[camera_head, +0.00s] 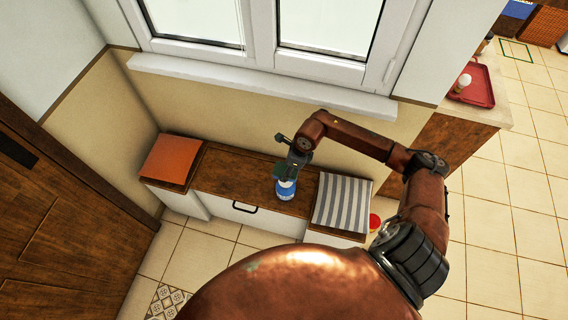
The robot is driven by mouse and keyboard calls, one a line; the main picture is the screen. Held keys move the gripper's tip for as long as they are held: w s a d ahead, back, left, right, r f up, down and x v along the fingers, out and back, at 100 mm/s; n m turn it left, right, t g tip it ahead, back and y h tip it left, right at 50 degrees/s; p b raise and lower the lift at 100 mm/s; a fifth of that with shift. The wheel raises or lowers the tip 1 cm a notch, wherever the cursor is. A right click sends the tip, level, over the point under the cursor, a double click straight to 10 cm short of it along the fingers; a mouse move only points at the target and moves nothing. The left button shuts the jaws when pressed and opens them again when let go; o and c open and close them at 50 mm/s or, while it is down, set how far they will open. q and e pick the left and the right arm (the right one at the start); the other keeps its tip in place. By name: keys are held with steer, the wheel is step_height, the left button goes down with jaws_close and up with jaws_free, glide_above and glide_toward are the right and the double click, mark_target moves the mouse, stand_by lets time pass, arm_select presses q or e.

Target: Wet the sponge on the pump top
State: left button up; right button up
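A small blue and white bottle (285,189) stands on the wooden top of the low bench. Its upper part looks dark green, but I cannot tell whether that is a pump top or a sponge. My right gripper (290,168) reaches in from the right and points down right at the bottle's top, partly covering it. The fingers are too small and overlapped to tell if they are open or shut, or touching it. No sponge is clearly seen. My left gripper is not in view.
The bench (225,178) has an orange cushion (172,158) on the left and a striped cushion (342,203) on the right. A window sill (265,85) runs behind. A red round object (374,221) is by the bench's right end. A red tray (478,90) lies on a counter.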

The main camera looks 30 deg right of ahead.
steer(key=shift+w+d+f, duration=0.1)
steer(key=shift+d+f, duration=0.05)
steer(key=shift+f, duration=0.1)
steer(key=shift+f+b, duration=1.45)
steer(key=shift+f, duration=0.8)
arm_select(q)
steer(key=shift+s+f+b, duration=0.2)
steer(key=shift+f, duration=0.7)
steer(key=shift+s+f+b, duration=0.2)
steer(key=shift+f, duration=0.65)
arm_select(e)
steer(key=shift+f, duration=0.6)
arm_select(q)
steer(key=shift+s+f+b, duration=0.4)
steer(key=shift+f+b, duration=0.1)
steer(key=shift+b, duration=0.05)
arm_select(e)
steer(key=shift+f, duration=0.95)
steer(key=shift+r+p, duration=2.25)
steer(key=shift+r, duration=1.3)
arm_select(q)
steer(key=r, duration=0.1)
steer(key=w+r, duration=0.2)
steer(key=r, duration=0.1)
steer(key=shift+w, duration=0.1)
